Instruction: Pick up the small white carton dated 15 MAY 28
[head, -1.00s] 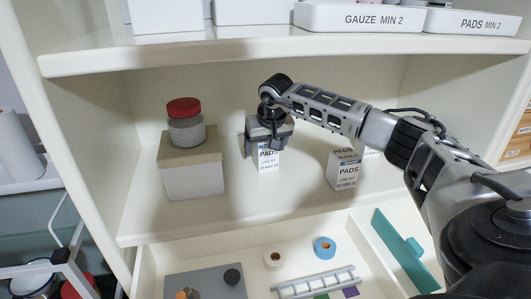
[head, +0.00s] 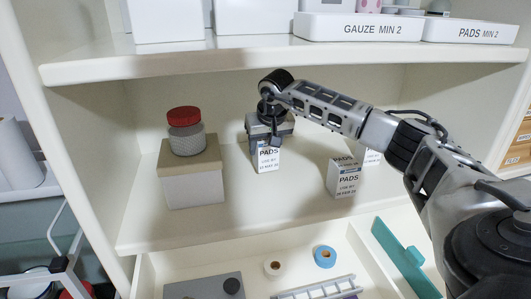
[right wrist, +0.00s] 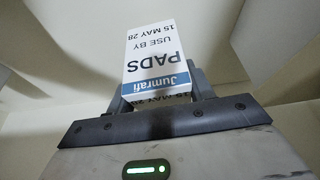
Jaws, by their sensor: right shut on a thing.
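The small white carton (head: 266,157) with "PADS" and a use-by date shows upright on the middle shelf in the head view. In the right wrist view the carton (right wrist: 153,52) reads "15 MAY 28" with a blue "Jumrafi" band. My right gripper (head: 270,137) is shut on the carton from above, its fingers at the carton's upper part. The head view suggests the carton is slightly raised, but its gap to the shelf is hard to tell. My left gripper is not in view.
Similar white PADS cartons (head: 344,178) stand to the right on the shelf (head: 240,215). A larger box (head: 195,188) with a red-lidded jar (head: 186,132) on it stands left. An upper shelf (head: 260,62) is overhead. An open drawer (head: 200,262) lies below.

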